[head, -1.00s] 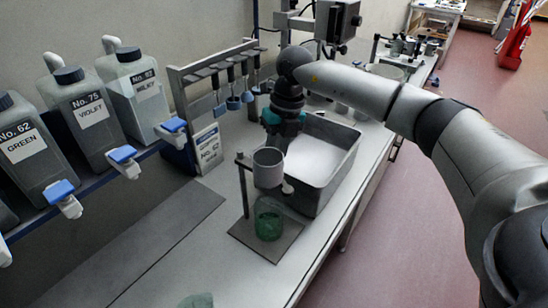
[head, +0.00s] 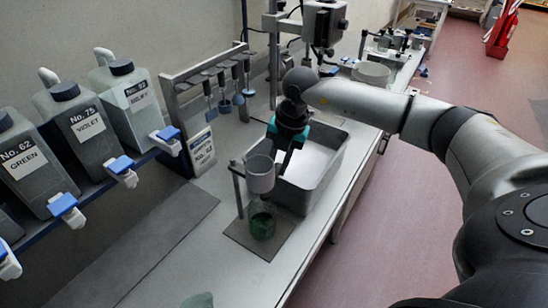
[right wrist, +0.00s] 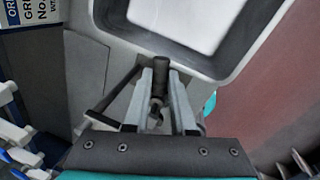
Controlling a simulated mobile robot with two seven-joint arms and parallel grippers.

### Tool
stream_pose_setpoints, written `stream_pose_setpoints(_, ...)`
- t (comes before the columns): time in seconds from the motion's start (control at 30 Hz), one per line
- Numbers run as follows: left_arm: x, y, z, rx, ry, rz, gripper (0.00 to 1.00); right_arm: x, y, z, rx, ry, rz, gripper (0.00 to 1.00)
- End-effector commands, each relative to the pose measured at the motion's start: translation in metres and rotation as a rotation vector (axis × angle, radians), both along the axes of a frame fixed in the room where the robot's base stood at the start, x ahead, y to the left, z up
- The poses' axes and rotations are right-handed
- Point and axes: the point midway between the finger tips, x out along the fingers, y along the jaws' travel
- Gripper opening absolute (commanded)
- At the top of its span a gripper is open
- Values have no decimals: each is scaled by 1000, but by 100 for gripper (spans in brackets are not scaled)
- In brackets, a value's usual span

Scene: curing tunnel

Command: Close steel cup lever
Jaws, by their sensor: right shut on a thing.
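The grey steel cup (head: 260,175) is held on a stand above a beaker of green liquid (head: 263,222). My right gripper (head: 284,170) points down just right of the cup, beside the metal tray. In the right wrist view its fingers (right wrist: 160,80) are closed around a dark, short cylindrical piece (right wrist: 161,65), which appears to be the end of the cup's lever. The fingers largely hide the lever in the head view, so its angle cannot be told. My left gripper is not in view.
A grey metal tray (head: 333,178) with a pale interior stands close behind the gripper. A rack with hanging blue-ended tools (head: 208,70) is behind the cup. Labelled bottles (head: 90,125) with blue taps line the left shelf. The front bench is mostly clear.

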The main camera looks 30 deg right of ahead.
Motion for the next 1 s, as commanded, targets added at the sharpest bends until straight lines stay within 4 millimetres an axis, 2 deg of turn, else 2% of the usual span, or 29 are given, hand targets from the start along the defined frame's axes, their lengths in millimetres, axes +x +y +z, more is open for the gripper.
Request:
stream_pose_setpoints(0.4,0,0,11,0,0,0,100,-8,-5,2,-1,-3,-237,0)
stream_pose_setpoints(1.0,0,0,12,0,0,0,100,-10,-6,1,-2,-4,-289,0)
